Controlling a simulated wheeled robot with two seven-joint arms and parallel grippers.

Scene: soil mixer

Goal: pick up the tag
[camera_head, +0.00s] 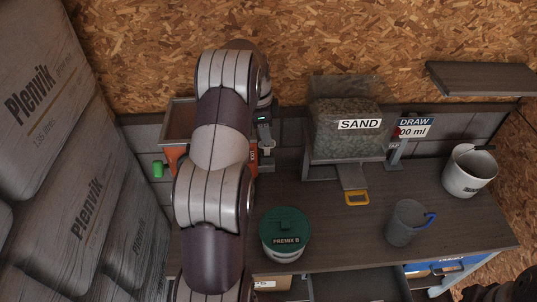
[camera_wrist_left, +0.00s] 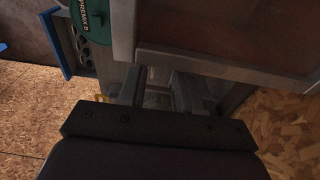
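No object shows clearly as a loose tag. An orange piece with white lettering (camera_head: 252,157) hangs by the right side of the hopper, partly behind my left arm; I cannot tell whether it is the tag. My left gripper (camera_head: 267,146) points down beside this piece, mostly hidden by my own arm in the head view. In the left wrist view its two fingers (camera_wrist_left: 162,88) stand apart, with nothing clearly held between them. A dark shape at the lower right corner of the head view may be part of my right arm; its fingers do not show.
The hopper (camera_head: 180,110) is close to my left gripper. A green-lidded PREMIX B tub (camera_head: 285,235), a SAND bin (camera_head: 345,140) with a yellow-handled slide (camera_head: 357,198), a grey mug (camera_head: 404,224) and a white bucket (camera_head: 468,172) stand on the bench. A drawer (camera_head: 355,287) is open in front.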

